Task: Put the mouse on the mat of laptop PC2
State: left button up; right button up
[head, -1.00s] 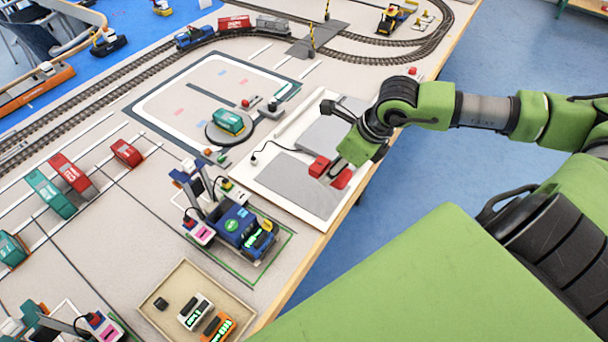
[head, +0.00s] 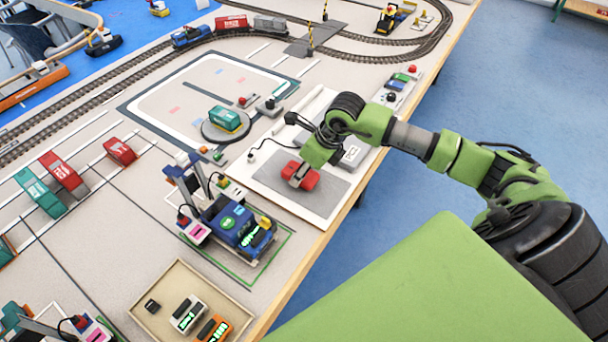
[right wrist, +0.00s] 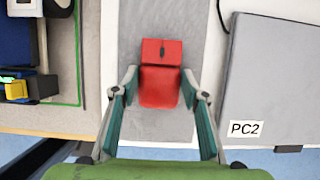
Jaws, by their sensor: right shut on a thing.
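The red mouse (head: 309,181) is between the fingers of my right gripper (head: 298,174), which is shut on it. In the head view it is over the grey mat (head: 325,202); I cannot tell whether it touches the mat. In the right wrist view, the mouse (right wrist: 162,88) lies between the two fingers (right wrist: 160,82), with the mat (right wrist: 153,127) behind it. The grey laptop (right wrist: 268,75), labelled PC2, is to the right of the mat. In the head view my right arm hides much of the laptop. My left gripper is not in view.
A blue machine (head: 243,230) stands close to the left of the mat, and a tray (head: 166,330) holds small items below it. A black cable runs along the board's upper left side. The table edge (head: 345,215) is close on the right.

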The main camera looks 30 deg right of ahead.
jog(key=shift+f, duration=0.2)
jog(key=shift+f, duration=0.1)
jog(key=o, duration=1.1)
jog(key=shift+o, duration=0.2)
jog(key=shift+r, duration=0.25)
jog(key=b+v, duration=0.1)
jog(key=v, duration=1)
jog(key=shift+s+r, duration=0.3)
jog(key=shift+r, duration=0.05)
jog(key=shift+d, duration=0.1)
